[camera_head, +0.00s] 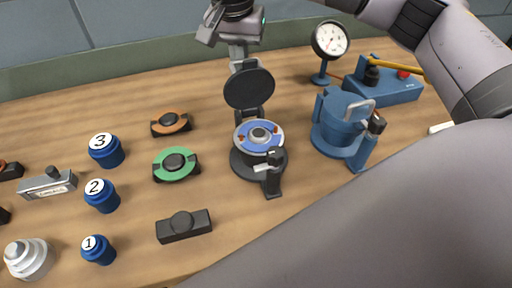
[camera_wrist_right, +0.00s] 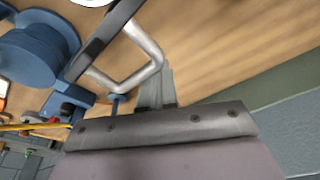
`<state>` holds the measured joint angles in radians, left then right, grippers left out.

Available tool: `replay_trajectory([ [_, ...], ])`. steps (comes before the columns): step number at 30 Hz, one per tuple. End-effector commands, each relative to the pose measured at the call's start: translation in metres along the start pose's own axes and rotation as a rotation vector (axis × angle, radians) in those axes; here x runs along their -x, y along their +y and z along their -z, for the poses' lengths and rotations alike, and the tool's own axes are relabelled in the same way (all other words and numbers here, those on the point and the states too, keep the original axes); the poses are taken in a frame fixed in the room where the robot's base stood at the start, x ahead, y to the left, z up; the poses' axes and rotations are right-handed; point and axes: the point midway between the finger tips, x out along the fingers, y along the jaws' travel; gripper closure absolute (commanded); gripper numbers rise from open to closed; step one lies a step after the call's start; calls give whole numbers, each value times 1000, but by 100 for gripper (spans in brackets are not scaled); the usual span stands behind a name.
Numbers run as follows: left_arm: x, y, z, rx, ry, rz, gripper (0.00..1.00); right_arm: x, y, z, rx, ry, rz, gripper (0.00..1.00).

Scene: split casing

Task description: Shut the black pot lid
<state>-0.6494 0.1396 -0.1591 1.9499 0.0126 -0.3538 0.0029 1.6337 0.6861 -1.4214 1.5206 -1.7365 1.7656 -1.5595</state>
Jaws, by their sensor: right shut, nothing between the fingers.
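The black pot (camera_head: 240,166) stands mid-table, with a blue inside and a pale ring. Its round black lid (camera_head: 249,89) stands open on a hinge at the pot's far side. In the right wrist view the lid (camera_wrist_right: 103,42) shows nearly edge-on, with a bent silver handle (camera_wrist_right: 151,58) on its outer side. My right gripper (camera_head: 238,57) is shut and empty, behind the lid's upper edge. Its fingers (camera_wrist_right: 155,88) show close to the handle; I cannot tell if they touch. A latch (camera_head: 273,170) is at the pot's front. My left gripper is out of view.
A blue pot (camera_head: 340,118) with a closed lid stands right of the black pot. Behind it are a gauge (camera_head: 330,40) and a blue box (camera_head: 395,93). Left are green (camera_head: 176,164) and orange (camera_head: 170,123) knobs and blue numbered cylinders (camera_head: 103,195). My right arm covers the lower right.

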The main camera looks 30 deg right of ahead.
Motion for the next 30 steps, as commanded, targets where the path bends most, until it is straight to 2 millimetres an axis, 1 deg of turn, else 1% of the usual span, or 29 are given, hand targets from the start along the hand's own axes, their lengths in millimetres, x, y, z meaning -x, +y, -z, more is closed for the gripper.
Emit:
replay_trajectory([
  [6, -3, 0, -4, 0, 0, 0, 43, 0, 7, -13, 5, -2, -2, 100],
  [30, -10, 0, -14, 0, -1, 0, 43, 9, 31, -54, 4, -2, -1, 100],
])
